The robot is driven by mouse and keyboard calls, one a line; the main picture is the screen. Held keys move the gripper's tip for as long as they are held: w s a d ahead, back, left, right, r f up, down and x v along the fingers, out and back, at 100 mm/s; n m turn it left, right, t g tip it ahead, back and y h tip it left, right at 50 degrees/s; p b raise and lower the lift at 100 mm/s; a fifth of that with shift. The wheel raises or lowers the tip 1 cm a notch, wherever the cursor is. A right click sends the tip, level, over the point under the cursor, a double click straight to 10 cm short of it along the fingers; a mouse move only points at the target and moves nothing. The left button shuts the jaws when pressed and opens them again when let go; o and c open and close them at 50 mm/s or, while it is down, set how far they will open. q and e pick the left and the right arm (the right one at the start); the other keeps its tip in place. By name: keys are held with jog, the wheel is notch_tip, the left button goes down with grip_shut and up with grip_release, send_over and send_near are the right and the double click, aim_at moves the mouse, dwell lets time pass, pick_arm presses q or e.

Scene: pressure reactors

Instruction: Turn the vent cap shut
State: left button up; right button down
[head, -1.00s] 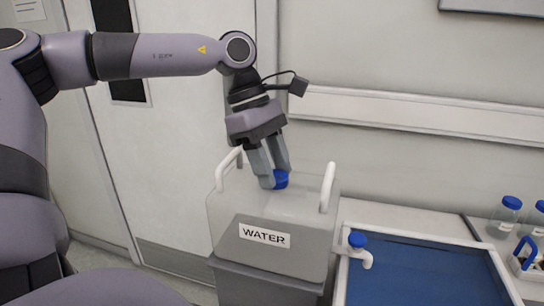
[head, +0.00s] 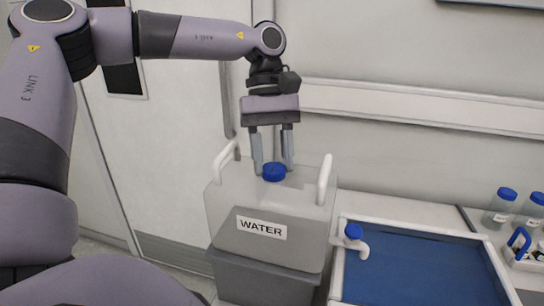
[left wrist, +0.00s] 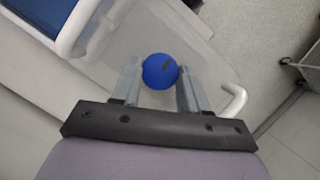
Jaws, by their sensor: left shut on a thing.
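The blue vent cap (head: 274,173) sits on top of the pale, translucent container labelled WATER (head: 225,208). In the left wrist view the cap (left wrist: 160,71) is round and bears a short dark mark. My left gripper (head: 273,166) points down from above, shut on the cap, with one finger on each side of it. In the left wrist view its fingers (left wrist: 158,80) flank the cap. The cap's threads and neck are hidden. My right gripper is in neither view.
White handles (head: 324,178) rise at both ends of the container top, close to the fingers. A white spout with a blue top (head: 353,233) sits by the blue tray (head: 488,258) at right. Blue-capped bottles (head: 499,206) stand further right.

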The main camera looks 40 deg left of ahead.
pick_arm(q)
jog(key=shift+m, duration=0.3)
jog(key=o, duration=1.1)
jog(key=shift+v, duration=3.55)
